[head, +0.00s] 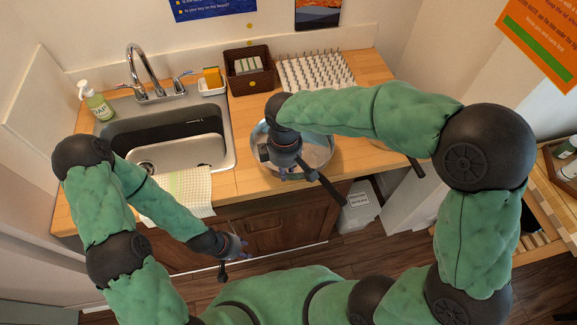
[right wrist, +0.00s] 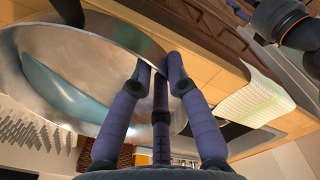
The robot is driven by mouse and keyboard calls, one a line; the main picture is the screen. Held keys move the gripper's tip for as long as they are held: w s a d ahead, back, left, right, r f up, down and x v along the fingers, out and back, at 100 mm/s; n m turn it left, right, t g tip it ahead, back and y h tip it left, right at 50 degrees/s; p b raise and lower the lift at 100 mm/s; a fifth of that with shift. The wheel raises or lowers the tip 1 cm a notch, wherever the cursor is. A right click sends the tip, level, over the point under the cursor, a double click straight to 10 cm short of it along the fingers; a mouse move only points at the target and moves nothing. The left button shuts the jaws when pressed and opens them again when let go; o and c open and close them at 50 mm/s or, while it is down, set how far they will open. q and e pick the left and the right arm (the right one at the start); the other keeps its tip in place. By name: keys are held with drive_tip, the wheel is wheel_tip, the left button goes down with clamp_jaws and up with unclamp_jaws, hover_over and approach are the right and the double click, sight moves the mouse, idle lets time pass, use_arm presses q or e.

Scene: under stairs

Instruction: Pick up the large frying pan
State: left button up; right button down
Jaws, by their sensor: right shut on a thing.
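The large frying pan (head: 322,150) is a wide, shiny metal pan at the front of the wooden counter, right of the sink. In the head view my right arm hides much of it, and a dark handle (head: 329,190) juts past the counter's front edge. My right gripper (head: 288,172) is at the pan's near side. In the right wrist view the pan (right wrist: 45,55) fills the upper left and the gripper's fingers (right wrist: 160,72) are shut on its rim. Whether the pan touches the counter cannot be told. My left gripper (head: 238,246) hangs before the cabinet doors, away from the pan; its finger opening is unclear.
The sink (head: 180,150) is at left, with a soap bottle (head: 98,104) and a towel (head: 180,191) hanging over the front edge. A brown basket (head: 248,70) and a peg rack (head: 315,70) stand behind the pan. Another dark handle (head: 415,167) shows at right.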

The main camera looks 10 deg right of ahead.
drive_tip(key=s+a+r+p, duration=0.1)
drive_tip(key=s+a+r, duration=0.4)
drive_tip(key=s, duration=0.2)
drive_tip(key=shift+s+a, duration=0.35)
drive_tip(key=shift+s, duration=0.05)
idle(0.3)
drive_tip(key=shift+r, duration=0.1)
idle(0.8)
